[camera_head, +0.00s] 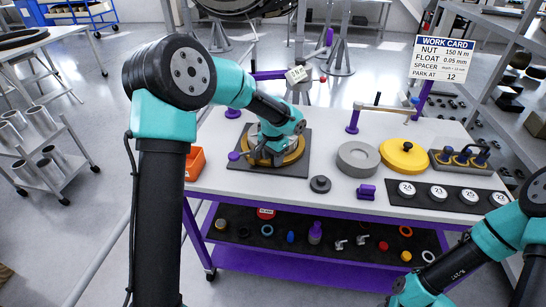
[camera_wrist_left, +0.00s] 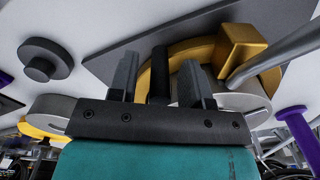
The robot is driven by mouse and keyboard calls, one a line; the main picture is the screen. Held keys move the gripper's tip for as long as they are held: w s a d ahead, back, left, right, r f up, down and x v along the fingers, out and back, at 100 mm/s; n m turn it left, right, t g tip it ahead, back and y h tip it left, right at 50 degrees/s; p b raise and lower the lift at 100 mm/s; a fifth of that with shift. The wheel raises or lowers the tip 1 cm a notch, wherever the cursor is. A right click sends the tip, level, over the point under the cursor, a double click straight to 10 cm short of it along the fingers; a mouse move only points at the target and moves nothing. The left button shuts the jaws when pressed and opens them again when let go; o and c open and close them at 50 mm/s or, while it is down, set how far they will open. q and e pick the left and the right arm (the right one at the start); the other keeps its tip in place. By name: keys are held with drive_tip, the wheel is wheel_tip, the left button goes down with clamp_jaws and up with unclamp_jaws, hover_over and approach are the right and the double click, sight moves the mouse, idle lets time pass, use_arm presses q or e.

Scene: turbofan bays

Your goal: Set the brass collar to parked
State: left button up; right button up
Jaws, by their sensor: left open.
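The brass collar (camera_head: 292,158) is a gold ring on a dark square plate (camera_head: 300,140), left of the middle of the bench; my left gripper partly covers it. In the left wrist view the collar (camera_wrist_left: 205,50) shows as a gold ring with a raised gold block (camera_wrist_left: 240,45) on it. My left gripper (camera_head: 262,158) is low over the collar's near left side. Its fingers (camera_wrist_left: 157,75) are open, with a dark upright post (camera_wrist_left: 158,72) showing between them; I cannot tell whether they touch it. My right arm shows at lower right, its fingers out of view.
A work card (camera_head: 444,60) reads "PARK AT 12". A grey disc (camera_head: 357,158), a yellow disc (camera_head: 403,155) and a small dark knob (camera_head: 320,184) are right of the plate. Numbered white discs lie on a dark strip (camera_head: 422,196). An orange bin (camera_head: 194,163) is at left.

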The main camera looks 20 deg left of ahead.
use_arm(q)
clamp_jaws()
idle(0.5)
